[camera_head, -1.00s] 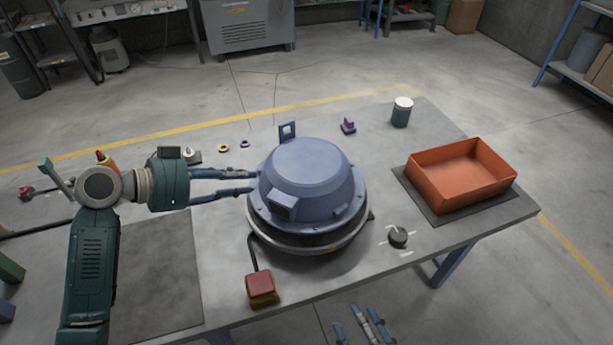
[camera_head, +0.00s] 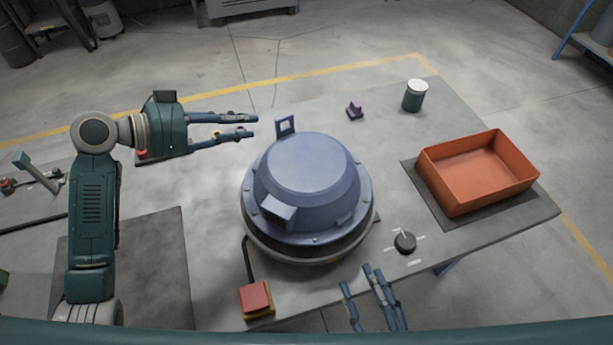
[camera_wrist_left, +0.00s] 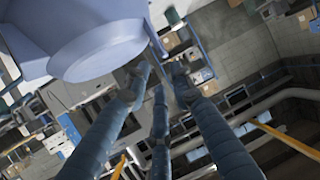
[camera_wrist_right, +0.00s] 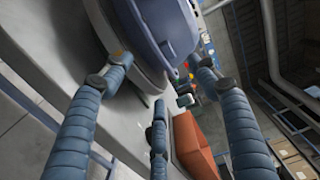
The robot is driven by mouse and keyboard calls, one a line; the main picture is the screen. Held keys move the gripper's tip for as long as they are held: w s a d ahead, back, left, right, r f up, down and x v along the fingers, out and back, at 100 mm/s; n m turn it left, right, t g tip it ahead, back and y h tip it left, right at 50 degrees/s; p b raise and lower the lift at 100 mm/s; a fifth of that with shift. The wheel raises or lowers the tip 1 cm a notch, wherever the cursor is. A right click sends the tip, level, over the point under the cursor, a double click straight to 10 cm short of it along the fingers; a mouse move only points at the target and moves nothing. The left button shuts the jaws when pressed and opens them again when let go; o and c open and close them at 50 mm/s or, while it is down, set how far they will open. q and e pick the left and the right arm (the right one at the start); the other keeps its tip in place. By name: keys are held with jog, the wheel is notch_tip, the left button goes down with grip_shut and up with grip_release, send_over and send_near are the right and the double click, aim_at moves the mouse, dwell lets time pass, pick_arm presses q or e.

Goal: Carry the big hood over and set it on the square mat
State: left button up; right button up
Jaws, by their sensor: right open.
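The big hood (camera_head: 312,175) is a blue-violet dome with a wide flange, a boxy port at its front left and an upright tab with a square hole at its back. It sits on a dark round base on the table. A dark square mat (camera_head: 150,255) lies bare at the table's left; part of it is behind my left arm. My left gripper (camera_head: 254,126) is open and empty, behind and left of the hood; the hood looms in the left wrist view (camera_wrist_left: 85,40). My right gripper (camera_head: 362,278) is open and empty at the hood's front right; the hood's rim shows close in the right wrist view (camera_wrist_right: 165,35).
An orange bin (camera_head: 455,196) stands on another dark mat (camera_head: 545,210) at the right. A red button box (camera_head: 255,297) with a cable sits in front of the hood. A black knob (camera_head: 404,242), a green jar (camera_head: 413,96) and a small purple part (camera_head: 355,109) are around it.

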aim_at(275, 121)
pick_arm(q)
jog(key=x, duration=1.1)
jog(key=shift+w, duration=0.1)
pick_arm(e)
jog(key=x, duration=1.1)
jog(key=shift+w+d+f, duration=0.1)
jog(key=shift+w, duration=0.05)
pick_arm(q)
grip_shut()
pick_arm(e)
jog(key=c, duration=0.7)
grip_shut()
